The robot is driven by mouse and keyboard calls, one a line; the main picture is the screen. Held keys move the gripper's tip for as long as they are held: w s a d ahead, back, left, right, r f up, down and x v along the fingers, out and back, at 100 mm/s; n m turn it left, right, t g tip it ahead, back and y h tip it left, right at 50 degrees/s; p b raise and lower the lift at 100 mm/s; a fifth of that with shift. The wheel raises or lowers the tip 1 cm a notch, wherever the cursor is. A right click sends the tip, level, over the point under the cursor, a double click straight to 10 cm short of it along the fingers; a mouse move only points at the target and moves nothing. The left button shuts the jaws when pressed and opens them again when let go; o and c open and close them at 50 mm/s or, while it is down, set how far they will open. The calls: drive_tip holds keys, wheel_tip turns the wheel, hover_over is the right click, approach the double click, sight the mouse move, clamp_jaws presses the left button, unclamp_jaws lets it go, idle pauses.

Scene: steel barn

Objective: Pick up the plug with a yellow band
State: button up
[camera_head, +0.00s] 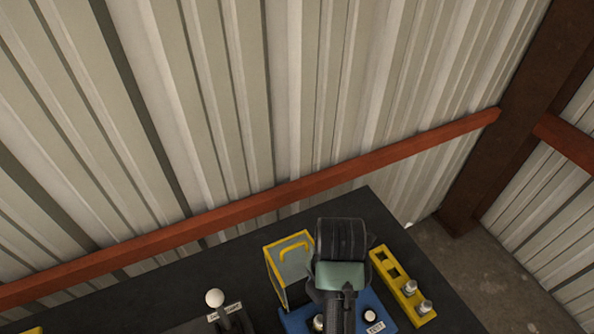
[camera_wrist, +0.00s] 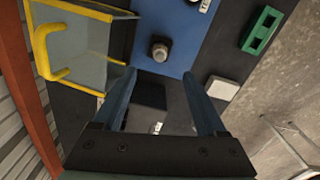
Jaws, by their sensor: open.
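I cannot make out a yellow band on any plug. Two pale metallic plugs (camera_head: 410,287) (camera_head: 425,307) stand in the yellow rack (camera_head: 389,272) right of my arm in the head view. A grey, round-topped piece (camera_wrist: 160,51), possibly a plug, stands on the blue panel (camera_wrist: 172,20) in the wrist view. My gripper (camera_wrist: 159,75) is open, with nothing visible between its fingers. The grey piece appears just beyond the fingertips, roughly centred between them. In the head view my arm hides the fingertips and part of the blue panel.
A yellow-framed grey bin (camera_head: 287,266) stands left of my arm, close to the left finger in the wrist view. A green holder (camera_wrist: 262,30) and a white block (camera_wrist: 221,88) lie to the right there. A white-knobbed lever (camera_head: 215,298) stands left on the dark table (camera_head: 370,205).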

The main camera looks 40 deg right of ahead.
drive_tip(key=shift+w+f+b, duration=0.3)
drive_tip(key=shift+f+b, duration=0.2)
drive_tip(key=shift+b, duration=0.1)
drive_tip(key=f, duration=0.2)
drive_tip(key=f+b, duration=0.1)
drive_tip(key=f, duration=0.1)
drive_tip(key=f+b, duration=0.1)
drive_tip(key=shift+s+f, duration=0.3)
drive_tip(key=shift+f, duration=0.1)
drive_tip(key=shift+a+f+p, duration=0.15)
drive_tip(key=shift+f+p, duration=0.35)
drive_tip(key=shift+f, duration=1)
drive_tip(key=shift+a+f+p, duration=0.15)
drive_tip(key=shift+f+p, duration=0.3)
drive_tip(key=shift+f, duration=1.05)
clamp_jaws()
